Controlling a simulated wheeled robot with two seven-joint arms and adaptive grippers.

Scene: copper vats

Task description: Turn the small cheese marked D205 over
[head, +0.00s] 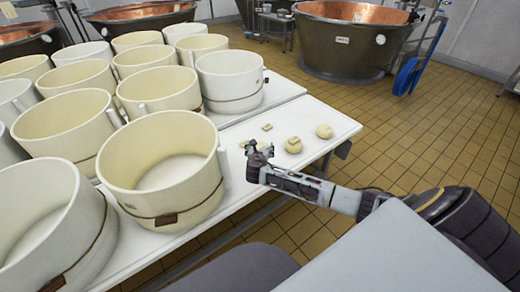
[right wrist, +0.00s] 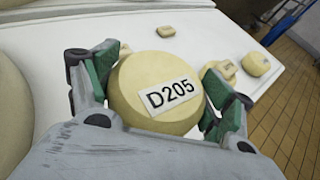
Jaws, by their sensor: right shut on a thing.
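The small cheese marked D205 (right wrist: 155,92) is a round, pale yellow cheese with a white label facing the right wrist camera. My right gripper (right wrist: 160,100) is shut on it, with a green-padded finger on each side. In the head view my right gripper (head: 260,160) is over the white table near its right end, and it mostly hides the D205 cheese. I cannot tell whether the cheese touches the table. My left gripper is in neither view.
Other small cheeses lie close by on the white table (head: 318,112), among them one with a label (head: 293,145) and one farther right (head: 324,131). Large cream-coloured hoop moulds (head: 165,220) crowd the table to the left. A copper vat (head: 345,50) stands behind on the tiled floor.

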